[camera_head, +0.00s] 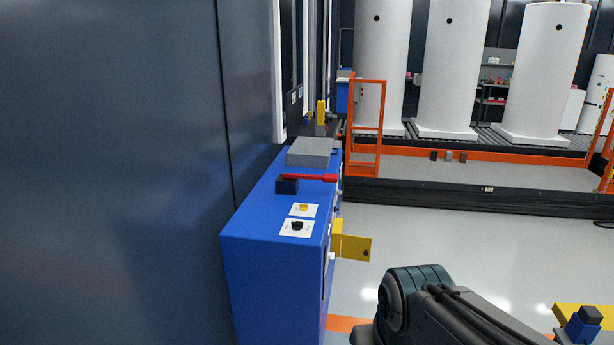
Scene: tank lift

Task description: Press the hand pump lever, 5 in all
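A red lever (318,178) lies about level across the top of a blue cabinet (250,236) at the left centre. Its left end sits at a small dark block (288,187), and its right end reaches the cabinet's right edge. I take it to be the hand pump lever. Part of my dark arm (412,295) shows at the bottom right, apart from the cabinet and lever. My gripper is not in view.
A grey box (310,152) and two white plates with knobs (296,227) are on the cabinet top. A yellow plate (356,248) sticks out at its right side. A dark wall (110,170) stands left. Open floor (460,230) lies right, before orange railings and white tanks (455,65).

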